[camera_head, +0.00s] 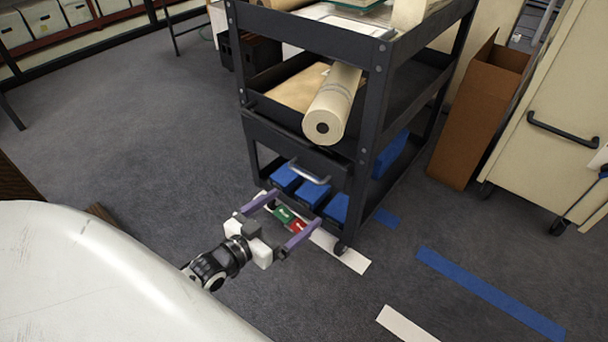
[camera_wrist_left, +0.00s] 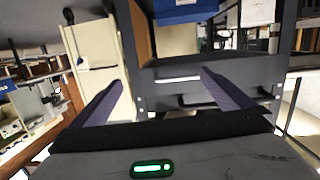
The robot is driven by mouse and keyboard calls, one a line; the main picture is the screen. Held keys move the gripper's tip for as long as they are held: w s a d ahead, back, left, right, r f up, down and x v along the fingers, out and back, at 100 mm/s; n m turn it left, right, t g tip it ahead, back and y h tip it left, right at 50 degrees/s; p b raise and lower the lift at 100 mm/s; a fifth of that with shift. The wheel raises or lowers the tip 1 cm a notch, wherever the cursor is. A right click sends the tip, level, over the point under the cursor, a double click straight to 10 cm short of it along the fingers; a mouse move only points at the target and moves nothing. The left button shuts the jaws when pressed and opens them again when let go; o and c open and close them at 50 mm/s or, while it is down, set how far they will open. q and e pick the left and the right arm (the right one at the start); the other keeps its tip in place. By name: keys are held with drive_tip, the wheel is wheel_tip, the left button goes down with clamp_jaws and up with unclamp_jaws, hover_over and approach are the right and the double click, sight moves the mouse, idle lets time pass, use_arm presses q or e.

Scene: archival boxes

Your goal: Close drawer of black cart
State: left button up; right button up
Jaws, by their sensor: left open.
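The black cart (camera_head: 372,110) stands in the middle of the head view. Its drawer (camera_head: 275,146) is under the middle shelf, with a silver bar handle (camera_head: 310,173) on the front. I cannot tell exactly how far the drawer stands out. My left gripper (camera_head: 297,207) is open, its two purple fingers pointing toward the cart front. It appears just in front of and below the handle, with nothing between the fingers. In the left wrist view, the dark cart front (camera_wrist_left: 170,85) lies beyond the spread fingers (camera_wrist_left: 161,78). My right gripper is not in view.
A cream paper roll (camera_head: 334,105) sticks out over the drawer from the middle shelf. Blue boxes (camera_head: 312,192) sit on the bottom shelf. A cardboard box (camera_head: 478,115) and a cream cart (camera_head: 545,125) stand at right. Grey floor is clear at left.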

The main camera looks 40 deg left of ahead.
sight(304, 175)
use_arm(q)
drive_tip(key=shift+t+y, duration=0.4)
drive_tip(key=shift+t, duration=0.5)
drive_tip(key=w+a+b, duration=0.1)
drive_tip(key=w, duration=0.2)
drive_tip(key=w+a+r+b, duration=0.1)
drive_tip(key=w, duration=0.3)
drive_tip(key=w+a+b, duration=0.1)
drive_tip(key=w, duration=0.2)
drive_tip(key=shift+w+r+b, duration=0.35)
drive_tip(key=shift+r, duration=0.05)
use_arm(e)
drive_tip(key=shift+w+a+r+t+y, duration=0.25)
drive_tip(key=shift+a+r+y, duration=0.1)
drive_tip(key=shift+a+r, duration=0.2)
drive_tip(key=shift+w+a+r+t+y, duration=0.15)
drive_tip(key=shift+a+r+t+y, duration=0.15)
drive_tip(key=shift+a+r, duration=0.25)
use_arm(q)
drive_tip(key=shift+c, duration=0.3)
